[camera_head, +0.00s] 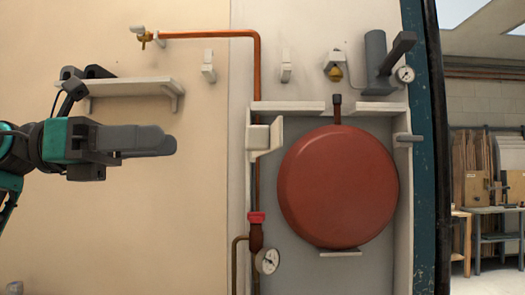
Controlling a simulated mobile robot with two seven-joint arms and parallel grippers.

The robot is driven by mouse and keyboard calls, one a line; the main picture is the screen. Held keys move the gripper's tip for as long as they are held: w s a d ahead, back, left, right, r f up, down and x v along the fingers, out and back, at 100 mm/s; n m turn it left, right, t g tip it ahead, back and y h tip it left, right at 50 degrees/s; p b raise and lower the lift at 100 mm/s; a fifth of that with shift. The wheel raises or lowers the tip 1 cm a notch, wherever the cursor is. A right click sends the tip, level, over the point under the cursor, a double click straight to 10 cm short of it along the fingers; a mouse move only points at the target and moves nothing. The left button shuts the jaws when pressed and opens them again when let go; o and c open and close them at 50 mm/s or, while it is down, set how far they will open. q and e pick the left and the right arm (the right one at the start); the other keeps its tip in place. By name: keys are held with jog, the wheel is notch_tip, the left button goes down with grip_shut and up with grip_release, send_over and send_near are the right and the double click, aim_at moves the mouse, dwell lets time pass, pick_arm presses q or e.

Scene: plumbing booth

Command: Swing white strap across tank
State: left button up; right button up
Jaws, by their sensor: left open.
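The red round tank (338,187) sits in a pale frame on the wall panel, right of centre. The white strap (264,138) appears to be the white piece on the frame's left post; it stands out from the post and does not lie across the tank. A grey peg-like piece (409,138) is on the frame's right post at about the same height. My left gripper (168,146) is at the left, open and empty, pointing right. It is apart from the strap and well to its left. Its finger gap is hard to see from this side. My right gripper is out of view.
A copper pipe (257,75) runs down left of the tank to a red-topped valve (256,219) and gauge (267,261). A white shelf (130,87) is behind my left gripper. A grey cylinder (376,55) and another gauge (405,74) are above the tank.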

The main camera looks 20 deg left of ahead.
aim_at(252, 147)
pick_arm(q)
jog(key=p+x, duration=0.1)
jog(key=x, duration=1.1)
jog(key=shift+m+y, duration=0.3)
jog(key=shift+y, duration=0.1)
jog(key=shift+r, duration=0.1)
grip_shut()
